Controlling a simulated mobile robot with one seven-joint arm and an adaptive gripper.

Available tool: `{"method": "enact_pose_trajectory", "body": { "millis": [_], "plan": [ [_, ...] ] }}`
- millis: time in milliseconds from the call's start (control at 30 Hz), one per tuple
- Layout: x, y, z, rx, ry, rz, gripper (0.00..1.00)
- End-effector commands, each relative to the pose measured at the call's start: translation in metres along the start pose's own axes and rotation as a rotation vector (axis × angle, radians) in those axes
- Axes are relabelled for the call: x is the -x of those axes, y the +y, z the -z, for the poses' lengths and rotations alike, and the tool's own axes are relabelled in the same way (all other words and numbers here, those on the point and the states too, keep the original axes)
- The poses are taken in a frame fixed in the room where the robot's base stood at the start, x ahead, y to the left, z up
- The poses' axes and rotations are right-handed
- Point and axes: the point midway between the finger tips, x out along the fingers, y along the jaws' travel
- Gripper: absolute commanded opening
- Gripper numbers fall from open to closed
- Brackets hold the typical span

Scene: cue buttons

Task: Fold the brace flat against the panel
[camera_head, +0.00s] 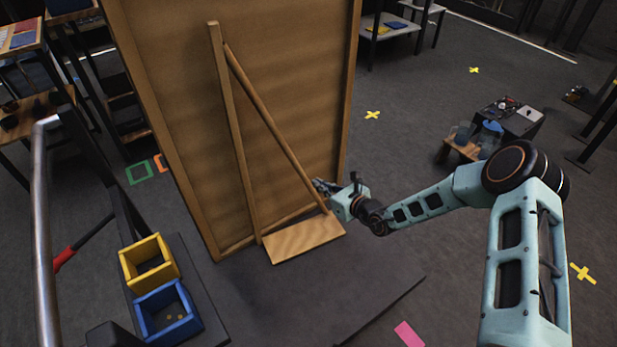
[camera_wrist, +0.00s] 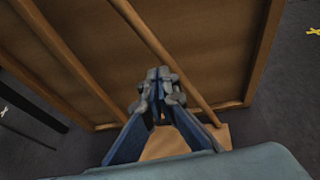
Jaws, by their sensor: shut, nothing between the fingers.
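The tall wooden panel (camera_head: 280,70) stands upright, its framed plywood face toward me. The brace (camera_head: 268,125) has an upright post and a slanted strut that runs down to the right. It stands out from the panel at an angle, with its lower end by a flat wooden board (camera_head: 303,240). My gripper (camera_head: 318,186) is shut and empty, close to the lower part of the strut. In the wrist view the closed fingertips (camera_wrist: 158,78) appear beside the strut (camera_wrist: 185,78), in front of the panel (camera_wrist: 215,35); I cannot tell whether they touch.
A yellow bin (camera_head: 148,262) and a blue bin (camera_head: 167,312) stand at the lower left, near a grey metal rail (camera_head: 40,210). A low wooden stool (camera_head: 460,148) and a dark box (camera_head: 507,117) are at the right. The floor right of the panel is mostly open.

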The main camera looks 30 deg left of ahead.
Motion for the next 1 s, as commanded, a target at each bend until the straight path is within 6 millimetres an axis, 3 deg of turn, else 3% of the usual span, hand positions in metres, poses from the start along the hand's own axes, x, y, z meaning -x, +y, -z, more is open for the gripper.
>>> {"method": "enact_pose_trajectory", "body": {
  "millis": [100, 333, 867, 1000],
  "plan": [
    [-0.027, 0.000, 0.003, 0.002, -0.002, 0.000, 0.00],
    [-0.057, 0.000, -0.008, 0.001, -0.002, 0.000, 0.00],
    [-0.067, -0.001, -0.013, 0.002, -0.002, 0.000, 0.00],
    [-0.081, -0.006, -0.016, 0.004, -0.004, 0.000, 0.00]
  ]
}}
